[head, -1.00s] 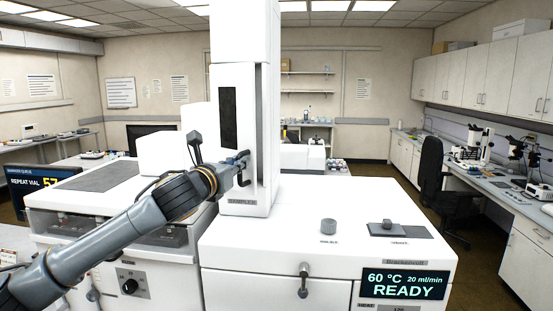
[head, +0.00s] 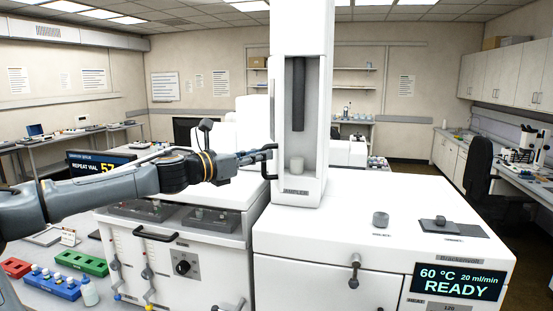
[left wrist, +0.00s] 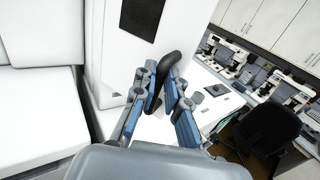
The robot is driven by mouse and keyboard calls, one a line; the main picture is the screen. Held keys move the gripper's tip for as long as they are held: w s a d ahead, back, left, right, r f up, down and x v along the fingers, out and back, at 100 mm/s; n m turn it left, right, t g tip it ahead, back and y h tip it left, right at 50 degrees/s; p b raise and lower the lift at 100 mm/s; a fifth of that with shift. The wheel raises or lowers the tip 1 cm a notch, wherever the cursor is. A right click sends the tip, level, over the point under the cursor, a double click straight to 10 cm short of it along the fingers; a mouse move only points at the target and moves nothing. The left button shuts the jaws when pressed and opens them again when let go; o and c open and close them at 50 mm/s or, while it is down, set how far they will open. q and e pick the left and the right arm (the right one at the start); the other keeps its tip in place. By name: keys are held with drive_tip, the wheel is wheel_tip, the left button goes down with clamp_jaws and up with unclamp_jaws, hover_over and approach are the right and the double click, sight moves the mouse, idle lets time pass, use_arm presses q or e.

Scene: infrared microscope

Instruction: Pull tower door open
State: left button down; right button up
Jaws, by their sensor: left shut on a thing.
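The white tower (head: 303,22) stands in the middle of the head view with its front open. A dark rod (head: 298,95) and a small white cup (head: 297,165) show inside it. The tower door is swung out to the left and nearly edge-on there. In the left wrist view the door (left wrist: 116,55) is a white panel with a dark window (left wrist: 142,17). My left gripper (head: 262,155) is shut on the dark curved door handle (left wrist: 170,68), at the tower's left side. The fingers (left wrist: 160,90) lie either side of the handle.
Left are an oven unit with a dial (head: 182,267) and green (head: 82,262) and blue (head: 52,283) vial racks. A black chair (head: 478,170) is at right.

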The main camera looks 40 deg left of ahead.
use_arm(q)
drive_tip(key=s+a+r+m+g+h, duration=0.1)
drive_tip(key=s+a+m+g+h, duration=0.1)
drive_tip(key=a+m+h, duration=0.2)
drive_tip(key=shift+s+a+m+h, duration=0.35)
drive_tip(key=shift+a+h, duration=1.25)
drive_tip(key=shift+a, duration=0.75)
drive_tip(key=shift+r, duration=0.1)
drive_tip(key=c, duration=1.5)
unclamp_jaws()
drive_tip(key=shift+w, duration=0.15)
drive_tip(key=shift+c, duration=0.2)
drive_tip(key=shift+o, duration=0.8)
drive_tip(key=shift+w, duration=0.3)
drive_tip(key=shift+w+d+f, duration=0.1)
drive_tip(key=shift+w+f, duration=0.05)
drive_tip(key=shift+f, duration=0.05)
